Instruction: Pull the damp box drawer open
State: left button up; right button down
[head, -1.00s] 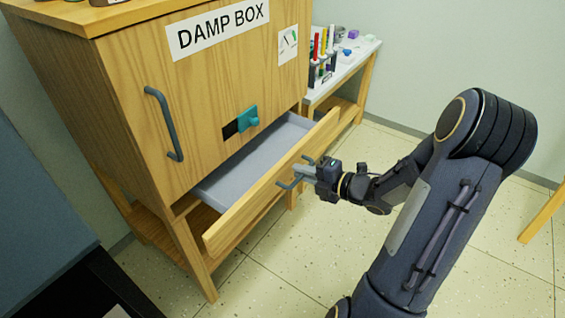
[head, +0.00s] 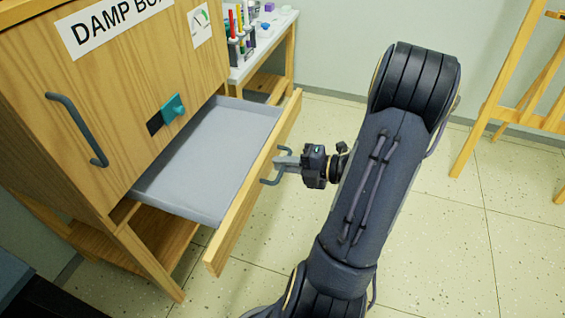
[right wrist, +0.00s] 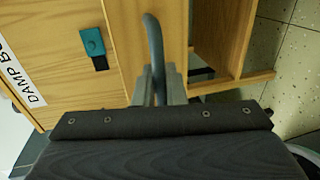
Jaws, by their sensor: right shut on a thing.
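The damp box (head: 110,100) is a wooden cabinet at the left of the head view. Its drawer (head: 215,150) stands far out, with an empty grey inside and a wooden front (head: 240,212). My right gripper (head: 280,165) is at the middle of the drawer front, shut on the grey drawer handle (head: 268,181). In the right wrist view the fingers (right wrist: 159,85) close on both sides of the handle bar (right wrist: 155,45). A teal latch (head: 173,108) sits on the cabinet face above the drawer; it also shows in the right wrist view (right wrist: 92,41). My left gripper is not in view.
A grey door handle (head: 78,130) sticks out of the cabinet face. A wooden easel (head: 500,95) stands at the right. The tiled floor (head: 455,245) between is clear.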

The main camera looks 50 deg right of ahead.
jog(key=c, duration=1.6)
grip_release()
jog(key=p+v, duration=0.2)
jog(key=v, duration=0.5)
jog(key=shift+s+d, duration=0.15)
jog(key=shift+s, duration=0.2)
